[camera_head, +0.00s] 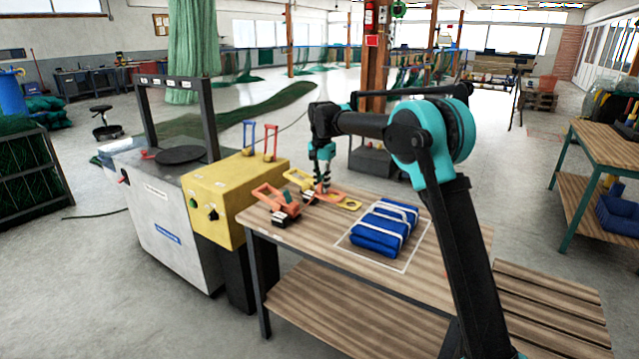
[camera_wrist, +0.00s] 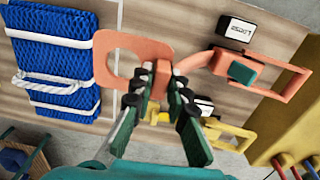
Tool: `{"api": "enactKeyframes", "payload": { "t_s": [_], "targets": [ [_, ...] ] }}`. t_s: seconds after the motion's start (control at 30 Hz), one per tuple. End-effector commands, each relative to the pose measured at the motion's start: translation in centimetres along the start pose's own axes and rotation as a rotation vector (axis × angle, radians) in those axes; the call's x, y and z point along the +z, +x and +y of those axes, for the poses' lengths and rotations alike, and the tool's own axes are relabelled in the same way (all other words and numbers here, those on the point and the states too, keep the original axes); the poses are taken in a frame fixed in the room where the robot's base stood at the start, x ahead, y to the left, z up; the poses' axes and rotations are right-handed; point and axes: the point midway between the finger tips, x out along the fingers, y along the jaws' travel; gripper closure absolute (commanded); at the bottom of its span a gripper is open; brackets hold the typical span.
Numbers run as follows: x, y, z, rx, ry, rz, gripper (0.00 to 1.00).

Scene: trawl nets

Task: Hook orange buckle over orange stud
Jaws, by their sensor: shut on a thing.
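My gripper (camera_wrist: 160,85) is shut on a narrow orange tab between its fingertips, low over the table. I take this for the orange buckle (camera_wrist: 118,42), a flat plate with a large hole, left of the fingers in the wrist view. Right of them is an orange frame (camera_wrist: 292,82) with a teal block in it; its curved end comes close to the fingertips. The frame also shows in the head view (camera_head: 268,194). In the head view my gripper (camera_head: 322,188) is upright just right of it. I cannot make out the orange stud; the fingers hide the join.
A matching yellow frame (camera_head: 298,178) and yellow plate with a hole (camera_head: 348,205) lie close behind. A strapped blue net bundle (camera_head: 381,232) lies to the right on the wooden table (camera_head: 300,242). A yellow box (camera_head: 228,190) with knobs stands at the left edge.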

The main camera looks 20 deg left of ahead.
Motion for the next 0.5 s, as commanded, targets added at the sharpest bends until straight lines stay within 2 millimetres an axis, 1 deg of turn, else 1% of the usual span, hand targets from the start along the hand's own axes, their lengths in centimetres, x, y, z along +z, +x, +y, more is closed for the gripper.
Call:
{"api": "enactKeyframes", "payload": {
  "t_s": [0.03, 0.5],
  "targets": [
    [0.0, 0.0, 0.7, 0.0, 0.002, 0.0, 1.0],
    [-0.1, 0.0, 6.3, 0.0, 0.002, 0.0, 1.0]
  ]
}}
